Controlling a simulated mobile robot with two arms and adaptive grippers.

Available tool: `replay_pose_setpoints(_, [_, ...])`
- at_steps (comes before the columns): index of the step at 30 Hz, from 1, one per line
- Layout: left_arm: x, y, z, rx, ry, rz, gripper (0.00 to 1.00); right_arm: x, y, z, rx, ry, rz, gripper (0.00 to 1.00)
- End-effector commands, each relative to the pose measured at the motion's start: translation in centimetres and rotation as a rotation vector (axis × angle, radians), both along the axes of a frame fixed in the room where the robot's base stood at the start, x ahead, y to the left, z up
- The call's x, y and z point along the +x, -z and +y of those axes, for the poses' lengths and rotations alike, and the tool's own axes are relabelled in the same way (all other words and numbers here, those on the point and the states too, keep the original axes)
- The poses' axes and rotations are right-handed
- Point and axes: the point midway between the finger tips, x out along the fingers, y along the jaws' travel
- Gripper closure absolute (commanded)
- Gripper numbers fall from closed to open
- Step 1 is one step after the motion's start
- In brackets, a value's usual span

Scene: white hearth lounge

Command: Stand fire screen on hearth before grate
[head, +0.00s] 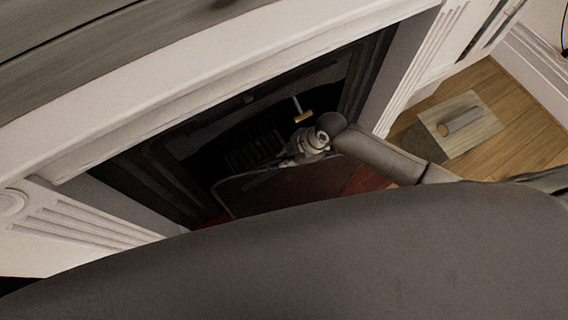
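The fire screen (285,190) shows as a see-through panel with a thin dark frame, in front of the fireplace opening. Reddish hearth shows through or beside it, and its lower part is hidden behind my own grey body. The dark grate (255,152) is inside the opening, behind the screen. My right gripper (288,162) comes in from the right and is at the screen's top edge. Its fingers are too small and dark to tell whether they are shut on the frame. My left gripper is not in view.
The white fireplace surround (200,95) frames the opening, with fluted pilasters on both sides. A small pale rod with a brass-coloured end (303,117) is near my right wrist.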

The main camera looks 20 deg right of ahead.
Motion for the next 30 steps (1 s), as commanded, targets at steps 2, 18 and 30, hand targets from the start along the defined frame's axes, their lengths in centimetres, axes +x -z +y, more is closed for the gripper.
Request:
replay_pose_setpoints(2, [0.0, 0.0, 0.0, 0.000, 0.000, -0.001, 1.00, 0.0, 0.0, 0.0, 0.001, 0.000, 0.001, 0.80])
replay_pose_setpoints(18, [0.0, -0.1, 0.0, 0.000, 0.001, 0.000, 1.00, -0.1, -0.7, -0.3, 0.000, 0.001, 0.000, 0.67])
replay_pose_setpoints(30, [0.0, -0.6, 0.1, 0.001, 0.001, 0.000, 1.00, -1.3, -7.2, -3.0, -0.001, -0.001, -0.002, 0.67])
